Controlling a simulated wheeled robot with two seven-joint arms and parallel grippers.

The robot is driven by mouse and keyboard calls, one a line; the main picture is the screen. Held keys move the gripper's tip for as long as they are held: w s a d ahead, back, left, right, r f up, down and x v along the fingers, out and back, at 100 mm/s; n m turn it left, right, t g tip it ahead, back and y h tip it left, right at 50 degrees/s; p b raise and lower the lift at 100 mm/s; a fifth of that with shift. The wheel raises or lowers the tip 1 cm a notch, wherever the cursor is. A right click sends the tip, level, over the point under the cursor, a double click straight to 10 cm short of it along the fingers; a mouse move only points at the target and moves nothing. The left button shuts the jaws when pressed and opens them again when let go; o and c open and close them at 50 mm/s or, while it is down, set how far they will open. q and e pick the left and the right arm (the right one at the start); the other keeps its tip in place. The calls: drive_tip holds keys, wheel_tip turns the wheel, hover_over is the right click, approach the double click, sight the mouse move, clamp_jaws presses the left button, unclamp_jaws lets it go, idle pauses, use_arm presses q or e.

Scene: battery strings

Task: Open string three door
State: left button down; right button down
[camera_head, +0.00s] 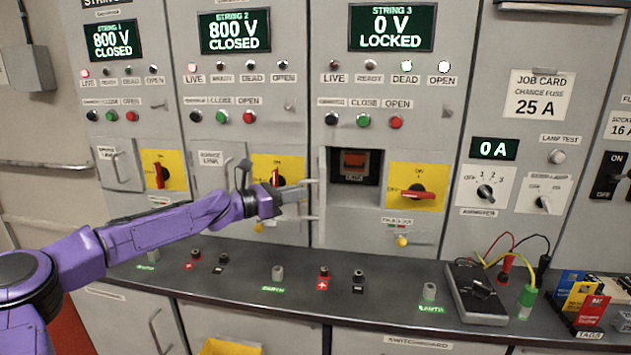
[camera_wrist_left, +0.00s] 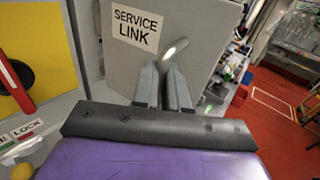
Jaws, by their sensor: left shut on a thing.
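The string three door swings out to the left of its compartment and shows nearly edge-on in the head view (camera_head: 322,205). In the left wrist view the door (camera_wrist_left: 200,25) is a grey panel with a "SERVICE LINK" label. My left gripper (camera_head: 303,192) is shut on the metal door handle (camera_wrist_left: 175,49), in front of the panel. The open compartment (camera_head: 362,203) shows a dark recess with an orange-red service link (camera_head: 354,160). String 3's display (camera_head: 391,27) reads 0 V LOCKED. My right gripper is not in view.
Right of the compartment is a yellow plate with a red rotary handle (camera_head: 414,192), lying nearly level. A yellow knob (camera_head: 402,241) sits below it. The dark counter (camera_head: 370,312) below carries terminals, a meter (camera_head: 474,292) with leads, and tags (camera_head: 590,310).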

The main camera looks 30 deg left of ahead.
use_arm(q)
drive_tip(key=a+p, duration=0.1)
drive_tip(key=a, duration=0.2)
idle(0.6)
drive_tip(key=c, duration=1.3)
unclamp_jaws()
drive_tip(key=shift+w, duration=0.1)
drive_tip(key=p+v, duration=0.4)
drive_tip(key=v, duration=0.5)
drive_tip(key=shift+s+a+f, duration=0.15)
drive_tip(key=shift+s+a, duration=0.05)
drive_tip(key=shift+a, duration=0.15)
